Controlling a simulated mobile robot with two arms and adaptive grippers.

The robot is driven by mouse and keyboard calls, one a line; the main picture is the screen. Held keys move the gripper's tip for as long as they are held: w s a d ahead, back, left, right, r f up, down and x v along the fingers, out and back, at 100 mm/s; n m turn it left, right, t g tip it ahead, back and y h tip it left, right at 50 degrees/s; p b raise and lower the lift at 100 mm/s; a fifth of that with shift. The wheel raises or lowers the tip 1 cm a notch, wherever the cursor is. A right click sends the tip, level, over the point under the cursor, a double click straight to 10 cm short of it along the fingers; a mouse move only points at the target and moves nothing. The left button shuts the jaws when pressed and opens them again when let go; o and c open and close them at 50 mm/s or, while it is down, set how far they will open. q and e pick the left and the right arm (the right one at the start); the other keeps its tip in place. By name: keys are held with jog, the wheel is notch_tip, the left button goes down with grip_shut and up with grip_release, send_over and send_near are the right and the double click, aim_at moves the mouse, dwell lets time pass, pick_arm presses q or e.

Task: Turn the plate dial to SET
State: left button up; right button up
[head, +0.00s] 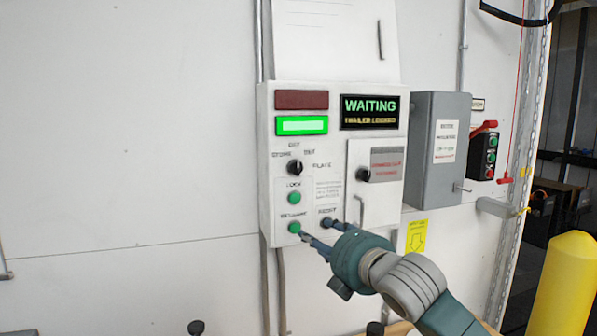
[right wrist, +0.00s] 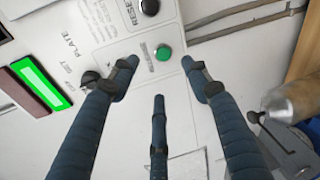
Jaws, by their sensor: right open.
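The plate dial (head: 294,167) is a small black knob on the white control box (head: 265,150), below the green light. Small labels around it read STORE at left, SET at right and PLATE beside it. I cannot tell clearly where its pointer sits. My right gripper (head: 318,234) is open and empty, low in front of the box near the lowest green button (head: 294,228), below the dial. In the right wrist view my fingers (right wrist: 159,75) are spread. The dial (right wrist: 90,77) shows there beside the left finger, which partly covers it.
A black RESET button (head: 327,223) is close to my fingers. Another green button (head: 294,198) sits under the dial. A small door with a black knob (head: 363,175) is to the right. A grey box (head: 437,150) and yellow bollard (head: 565,285) stand further right. The left wall is clear.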

aim_at(299, 171)
notch_tip(299, 171, up, 13)
jog(key=n+t+y, duration=0.1)
jog(key=n, duration=0.3)
jog(key=p+x, duration=0.1)
jog(key=x, duration=0.2)
jog(key=p+x, duration=0.1)
jog(key=x, duration=0.2)
jog(key=p+x, duration=0.2)
jog(key=x, duration=0.1)
jog(key=shift+s+a+r, duration=0.1)
jog(key=shift+a+r, duration=0.25)
jog(key=shift+w+a+f, duration=0.15)
jog(key=shift+w+a, duration=0.05)
jog(key=shift+w, duration=0.4)
jog(key=shift+c, duration=0.5)
jog(key=shift+f, duration=0.1)
jog(key=c, duration=1)
